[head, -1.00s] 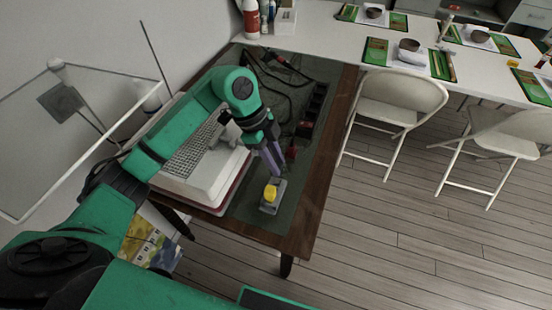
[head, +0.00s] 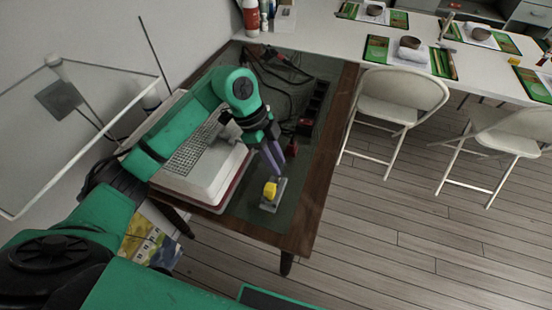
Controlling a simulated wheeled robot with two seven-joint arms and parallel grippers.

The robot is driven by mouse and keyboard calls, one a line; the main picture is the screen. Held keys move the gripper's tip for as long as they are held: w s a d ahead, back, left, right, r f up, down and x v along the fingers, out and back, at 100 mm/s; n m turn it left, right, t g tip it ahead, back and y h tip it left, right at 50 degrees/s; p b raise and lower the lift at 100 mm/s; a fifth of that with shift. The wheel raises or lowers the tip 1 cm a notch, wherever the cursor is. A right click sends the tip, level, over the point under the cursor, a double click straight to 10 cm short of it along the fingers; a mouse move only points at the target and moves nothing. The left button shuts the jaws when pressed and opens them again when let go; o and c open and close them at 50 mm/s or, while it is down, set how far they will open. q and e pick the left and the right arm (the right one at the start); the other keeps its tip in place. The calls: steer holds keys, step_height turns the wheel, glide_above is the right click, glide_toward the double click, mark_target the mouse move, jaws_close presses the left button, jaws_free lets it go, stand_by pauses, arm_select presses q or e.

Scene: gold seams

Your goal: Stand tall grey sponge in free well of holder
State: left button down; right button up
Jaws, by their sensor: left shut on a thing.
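The small grey holder (head: 268,208) stands near the front end of the dark-topped wooden table. A yellow sponge (head: 270,190) stands upright in it. My left gripper (head: 274,168) points down just above the holder, its purple-grey fingers shut on a grey piece (head: 281,185), which looks like the tall grey sponge. That piece is right beside the yellow sponge, on its right. Its lower end merges with the holder in this view, so I cannot tell whether it is seated in a well or just above it. My right gripper is not in view.
A white keyboard machine (head: 205,170) lies left of the holder, beneath my left arm. Cables (head: 285,75), a black compartment strip (head: 314,105) and a small red object (head: 292,149) lie farther back. Bare table edge (head: 315,190) runs along the right; folding chairs (head: 400,100) stand beyond.

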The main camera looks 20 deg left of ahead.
arm_select(q)
steer(key=shift+f, duration=0.45)
steer(key=c, duration=0.5)
jaws_free()
steer(key=shift+c, duration=0.2)
steer(key=shift+r, duration=0.1)
